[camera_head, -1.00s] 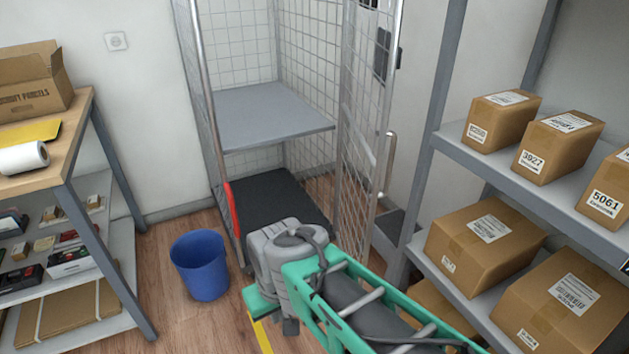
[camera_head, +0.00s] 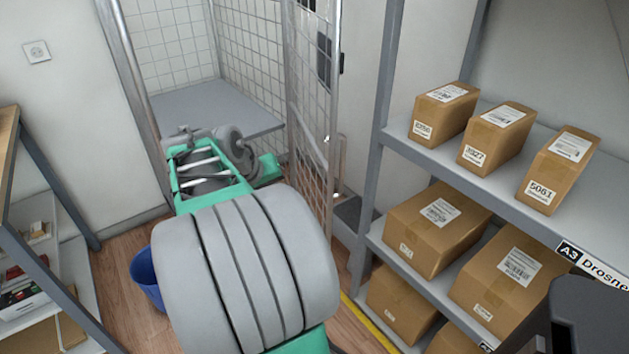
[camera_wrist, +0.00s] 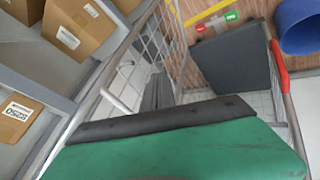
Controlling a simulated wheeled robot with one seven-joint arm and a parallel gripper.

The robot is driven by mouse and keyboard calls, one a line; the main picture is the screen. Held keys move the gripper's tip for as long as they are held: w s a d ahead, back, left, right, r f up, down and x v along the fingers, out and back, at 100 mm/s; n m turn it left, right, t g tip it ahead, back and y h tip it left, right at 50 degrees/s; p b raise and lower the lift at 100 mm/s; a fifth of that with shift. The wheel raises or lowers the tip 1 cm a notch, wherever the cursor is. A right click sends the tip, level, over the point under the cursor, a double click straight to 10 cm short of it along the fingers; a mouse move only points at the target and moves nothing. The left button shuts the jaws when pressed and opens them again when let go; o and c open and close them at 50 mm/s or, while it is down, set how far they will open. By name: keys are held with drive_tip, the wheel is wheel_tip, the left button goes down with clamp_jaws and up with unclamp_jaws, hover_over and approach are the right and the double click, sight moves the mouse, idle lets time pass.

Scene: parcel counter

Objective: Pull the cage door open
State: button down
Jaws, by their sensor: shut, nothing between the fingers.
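The wire-mesh cage door (camera_head: 313,110) stands at the right of the cage, angled out towards me, so the cage front is open. Its upright handle (camera_head: 341,165) is on the outer edge. The cage, with a grey shelf (camera_head: 225,108), is behind my arm. My gripper (camera_head: 266,170) is shut and empty, in front of the cage opening and left of the door's mesh; I cannot tell if it touches. In the wrist view the green gripper (camera_wrist: 165,118) fills the bottom, with the door mesh (camera_wrist: 155,45) beyond; its fingertips are not clear.
A shelving rack (camera_head: 372,150) with several parcels stands close on the right. A blue bin (camera_head: 146,277) is on the floor at left, partly behind my arm. A workbench (camera_head: 20,165) stands at the left edge.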

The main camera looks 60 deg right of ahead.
drive_tip(key=s+d, duration=0.2)
drive_tip(key=d, duration=0.1)
drive_tip(key=b, duration=0.2)
approach(324, 196)
drive_tip(key=w+f, duration=0.3)
drive_tip(key=f, duration=0.1)
drive_tip(key=s+d, duration=0.2)
drive_tip(key=shift+s+d+f+m+g, duration=0.2)
drive_tip(key=shift+s+d+m+g, duration=0.1)
drive_tip(key=shift+d+m, duration=0.1)
